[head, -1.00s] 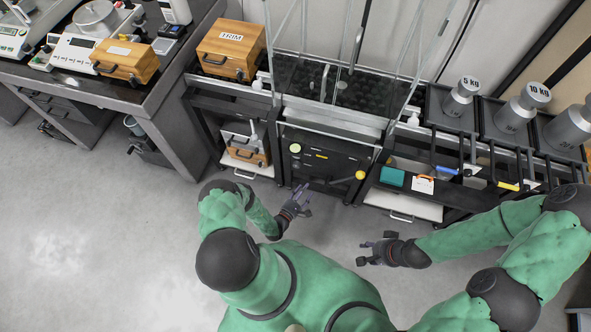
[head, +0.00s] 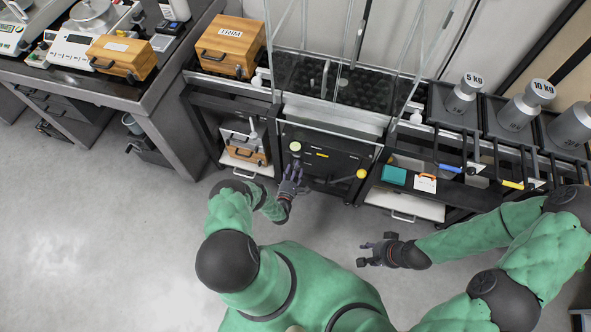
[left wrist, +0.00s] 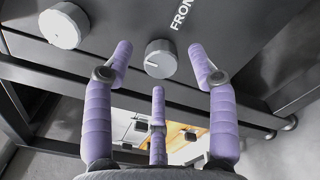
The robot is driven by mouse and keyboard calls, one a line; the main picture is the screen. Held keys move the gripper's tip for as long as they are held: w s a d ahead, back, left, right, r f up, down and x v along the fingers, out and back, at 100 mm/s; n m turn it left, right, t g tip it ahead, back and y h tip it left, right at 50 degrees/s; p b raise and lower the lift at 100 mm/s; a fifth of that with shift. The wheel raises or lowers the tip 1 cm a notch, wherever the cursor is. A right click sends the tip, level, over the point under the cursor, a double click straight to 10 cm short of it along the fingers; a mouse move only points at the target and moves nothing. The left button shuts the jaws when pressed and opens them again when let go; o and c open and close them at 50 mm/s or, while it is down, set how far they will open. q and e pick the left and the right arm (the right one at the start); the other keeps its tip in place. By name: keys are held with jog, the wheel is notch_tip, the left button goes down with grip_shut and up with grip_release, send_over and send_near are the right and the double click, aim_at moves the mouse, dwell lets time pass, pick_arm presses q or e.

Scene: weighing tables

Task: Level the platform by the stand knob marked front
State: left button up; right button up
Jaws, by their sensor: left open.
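The stand (head: 322,167) is a black cabinet with a dark perforated platform (head: 345,92) above it inside clear panels. In the left wrist view a round grey knob (left wrist: 160,59) with a white pointer line sits beside the lettering FRONT (left wrist: 181,14), which is partly cut off. A second grey knob (left wrist: 63,26) is at the upper left. My left gripper (head: 291,177) is open before the panel; in the wrist view its purple fingers (left wrist: 161,68) are spread around the front knob's image, with no clear contact. My right gripper (head: 370,252) is open and empty, away from the stand.
A lever with a yellow ball (head: 362,173) sticks out of the stand's right side. Shelves with a teal box (head: 393,175) are on the right, below steel weights (head: 462,97). A wooden case (head: 231,45) is on the left. The floor before the stand is clear.

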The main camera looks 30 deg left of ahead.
pick_arm(q)
jog(key=shift+w, duration=0.4)
jog(key=shift+a, duration=0.1)
jog(key=shift+c, duration=0.3)
jog(key=c, duration=1.1)
jog(key=shift+o, duration=0.2)
jog(key=shift+m, duration=0.5)
jog(key=shift+w+d+m+b, duration=0.15)
jog(key=shift+m+b, duration=0.35)
jog(key=shift+m, duration=1.2)
jog(key=shift+s+d+m+b, duration=0.1)
jog(key=shift+m+b, duration=0.4)
jog(key=shift+m, duration=1.2)
